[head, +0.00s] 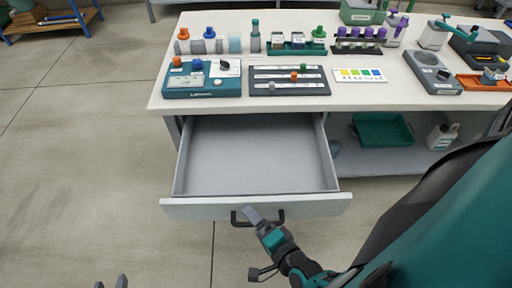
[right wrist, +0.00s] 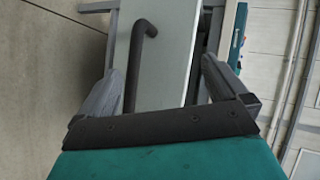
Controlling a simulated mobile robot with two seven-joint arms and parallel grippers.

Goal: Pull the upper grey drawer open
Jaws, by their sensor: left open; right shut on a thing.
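The upper grey drawer (head: 255,158) is pulled well out from under the worktop, and its inside is bare. Its pale front (head: 190,208) carries a dark bar handle (head: 281,216). My right gripper (head: 258,218) is at this handle and shut on it; a finger hides part of the bar. In the right wrist view, the handle (right wrist: 133,70) shows between the fingers of my right gripper (right wrist: 160,72), closer to the left finger, with the drawer front (right wrist: 165,60) behind. Only the fingertips of my left gripper (head: 112,283) show, open and empty, at the bottom edge.
The white worktop (head: 400,105) holds a teal device (head: 202,80), a dark slider panel (head: 289,80), a colour card (head: 358,75) and several bottles. A green tray (head: 382,131) and a white jug (head: 441,136) stand on the shelf below.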

